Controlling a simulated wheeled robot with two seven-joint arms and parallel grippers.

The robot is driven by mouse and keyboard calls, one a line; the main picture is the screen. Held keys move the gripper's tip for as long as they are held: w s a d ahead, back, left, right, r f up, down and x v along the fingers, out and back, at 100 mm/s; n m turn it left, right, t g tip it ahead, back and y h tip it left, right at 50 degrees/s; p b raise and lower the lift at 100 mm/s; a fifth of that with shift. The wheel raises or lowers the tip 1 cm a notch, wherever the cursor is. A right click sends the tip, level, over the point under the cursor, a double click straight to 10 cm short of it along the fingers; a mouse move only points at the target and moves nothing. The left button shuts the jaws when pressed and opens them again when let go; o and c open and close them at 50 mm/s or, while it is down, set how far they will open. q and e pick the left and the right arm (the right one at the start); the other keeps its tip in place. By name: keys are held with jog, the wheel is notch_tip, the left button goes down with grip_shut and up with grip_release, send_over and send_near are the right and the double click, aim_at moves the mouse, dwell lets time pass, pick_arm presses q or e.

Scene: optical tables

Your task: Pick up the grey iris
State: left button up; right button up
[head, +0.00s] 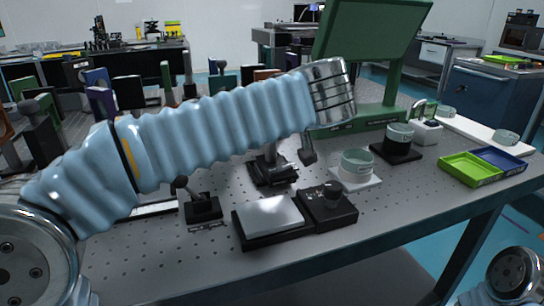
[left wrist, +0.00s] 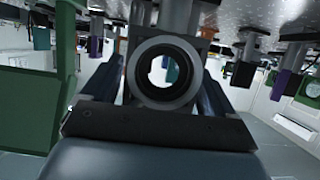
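A dark grey ring-shaped iris (left wrist: 137,75) with a round hole through its middle shows in the left wrist view, directly in front of my left gripper. My left gripper's dark fingers (left wrist: 164,88) stand apart, one on each side of the ring, and look open. I cannot tell whether they touch it. In the head view my blue-sleeved left arm reaches across the table to the centre. Its wrist hides most of the gripper and the iris. One dark finger-like piece (head: 308,149) hangs below the wrist. My right gripper is out of view.
Several posts with optics stand behind my arm. The front right edge is clear.

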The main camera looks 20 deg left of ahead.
pick_arm(q)
grip_shut()
dwell(0.3)
jog(key=shift+r, duration=0.1)
